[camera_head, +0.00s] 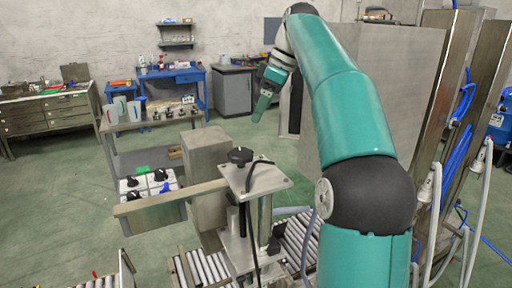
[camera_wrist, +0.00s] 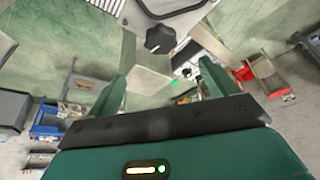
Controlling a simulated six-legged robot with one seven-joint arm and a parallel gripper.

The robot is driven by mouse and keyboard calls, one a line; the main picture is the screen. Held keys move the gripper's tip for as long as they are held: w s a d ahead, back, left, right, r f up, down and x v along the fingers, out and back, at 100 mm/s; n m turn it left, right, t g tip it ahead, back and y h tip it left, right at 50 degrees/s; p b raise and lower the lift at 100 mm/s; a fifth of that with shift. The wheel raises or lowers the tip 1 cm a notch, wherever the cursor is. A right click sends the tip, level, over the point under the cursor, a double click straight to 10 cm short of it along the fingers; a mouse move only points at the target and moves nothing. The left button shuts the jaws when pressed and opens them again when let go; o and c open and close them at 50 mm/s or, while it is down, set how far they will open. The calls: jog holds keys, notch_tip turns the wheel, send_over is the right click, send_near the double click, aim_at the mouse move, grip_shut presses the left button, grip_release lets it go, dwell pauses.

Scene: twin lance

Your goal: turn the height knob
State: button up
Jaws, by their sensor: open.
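The black height knob (camera_head: 239,155) stands on top of a metal plate (camera_head: 268,181) on a post, near the middle of the head view. The wrist view also shows the knob (camera_wrist: 160,39), beyond the fingertips and roughly between them, with the plate (camera_wrist: 195,10) around it. My gripper (camera_head: 263,105) is in the air above and behind the knob in the head view, clear of it. In the wrist view my gripper (camera_wrist: 162,78) has its two green fingers wide apart with nothing between them. A dark cable lies across the plate beside the knob.
A white panel (camera_head: 128,186) with several black knobs and a blue one is left of the post. A flat metal bar (camera_head: 165,198) juts left from the plate. A tall grey block (camera_head: 206,165) stands behind. Roller conveyors (camera_head: 205,268) lie below. Metal panels fill the right.

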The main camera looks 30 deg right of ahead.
aim_at(242, 152)
jog(key=x, duration=1.2)
jog(key=shift+a+f, duration=0.15)
jog(key=shift+w+a+f, duration=0.15)
jog(key=shift+f, duration=0.5)
jog(key=c, duration=1)
jog(key=shift+m, duration=0.3)
